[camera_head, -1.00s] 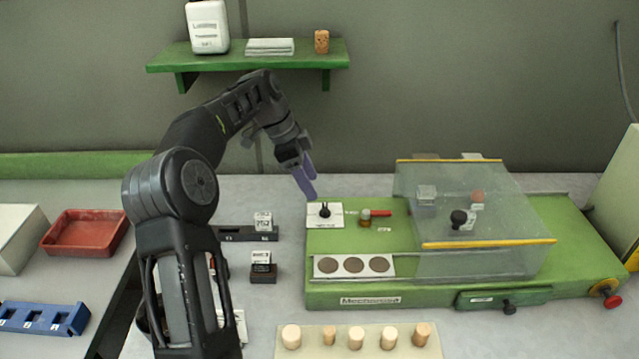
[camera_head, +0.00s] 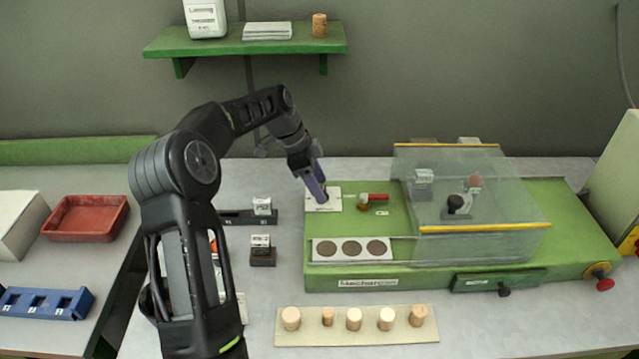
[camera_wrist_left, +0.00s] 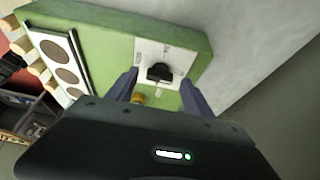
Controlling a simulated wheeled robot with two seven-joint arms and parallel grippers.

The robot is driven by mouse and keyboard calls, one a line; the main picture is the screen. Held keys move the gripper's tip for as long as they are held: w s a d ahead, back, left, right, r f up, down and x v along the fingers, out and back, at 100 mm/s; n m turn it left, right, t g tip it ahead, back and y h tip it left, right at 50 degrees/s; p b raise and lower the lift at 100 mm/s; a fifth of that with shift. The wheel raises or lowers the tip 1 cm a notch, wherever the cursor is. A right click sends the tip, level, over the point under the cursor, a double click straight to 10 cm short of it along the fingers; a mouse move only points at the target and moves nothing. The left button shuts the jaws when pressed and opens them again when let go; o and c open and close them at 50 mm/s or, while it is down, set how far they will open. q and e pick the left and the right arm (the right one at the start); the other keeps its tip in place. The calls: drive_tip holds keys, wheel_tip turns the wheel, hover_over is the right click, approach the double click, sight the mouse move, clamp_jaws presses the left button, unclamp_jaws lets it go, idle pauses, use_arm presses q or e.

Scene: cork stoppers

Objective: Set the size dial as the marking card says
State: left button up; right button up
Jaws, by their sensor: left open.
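The size dial is a black knob on a white square plate (camera_head: 333,203) at the left end of the green machine. In the head view the knob is mostly hidden behind my left gripper (camera_head: 318,190). The left wrist view shows the black knob (camera_wrist_left: 159,73) between the two open purple fingers, with a gap on each side. The fingers point down at the plate, and I cannot tell how close they are to it. I cannot read the dial setting. Two small printed white pieces, one upper (camera_head: 262,204) and one lower (camera_head: 260,240), stand in dark holders; I cannot tell which is the marking card.
A red-handled part (camera_head: 374,197) sits right of the dial. A clear guard with yellow edges (camera_head: 485,229) covers the machine's middle. A white strip with three dark discs (camera_head: 316,242) lies in front. Several corks stand on a cream board (camera_head: 290,340). A red tray (camera_head: 85,237) is at left.

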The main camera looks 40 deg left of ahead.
use_arm(q)
drive_tip(key=shift+d+f, duration=0.15)
drive_tip(key=shift+f, duration=0.2)
drive_tip(key=shift+c, duration=0.6)
clamp_jaws()
